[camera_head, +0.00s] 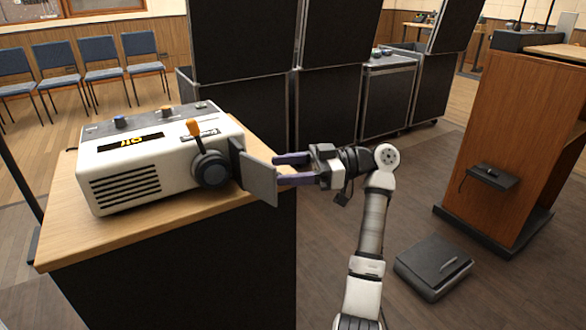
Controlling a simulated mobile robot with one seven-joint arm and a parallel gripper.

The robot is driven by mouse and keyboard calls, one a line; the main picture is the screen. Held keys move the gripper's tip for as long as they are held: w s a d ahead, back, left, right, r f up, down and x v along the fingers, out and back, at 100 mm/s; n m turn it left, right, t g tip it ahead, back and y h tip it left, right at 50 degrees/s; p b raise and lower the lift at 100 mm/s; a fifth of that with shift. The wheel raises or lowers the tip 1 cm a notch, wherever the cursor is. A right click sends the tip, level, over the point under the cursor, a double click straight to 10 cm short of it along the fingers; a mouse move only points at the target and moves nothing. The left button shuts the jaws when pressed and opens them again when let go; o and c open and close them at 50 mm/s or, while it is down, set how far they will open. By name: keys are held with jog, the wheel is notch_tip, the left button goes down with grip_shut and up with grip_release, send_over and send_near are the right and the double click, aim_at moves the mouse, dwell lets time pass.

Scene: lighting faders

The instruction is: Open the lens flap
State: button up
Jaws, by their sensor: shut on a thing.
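A white projector-like device (150,160) sits on a wooden-topped stand, with a dark round lens (211,168) on its front. A grey lens flap (258,178) stands out from the device to the right of the lens, at an angle, and the lens is uncovered. My gripper (278,170) reaches in from the right, with its purple fingers at the flap's right side. The fingers are shut on the flap, though the exact contact at the tips is partly hidden behind it.
The wooden stand top (75,235) has bare room in front of the device. Dark cases (330,110) stand behind. A wooden lectern (515,140) stands at the right, and a black box (433,265) lies on the floor near my arm.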

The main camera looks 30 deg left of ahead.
jog(key=shift+s+a, duration=0.1)
jog(key=shift+a, duration=0.35)
jog(key=b+v, duration=0.1)
jog(key=v, duration=1.3)
jog(key=shift+d, duration=0.4)
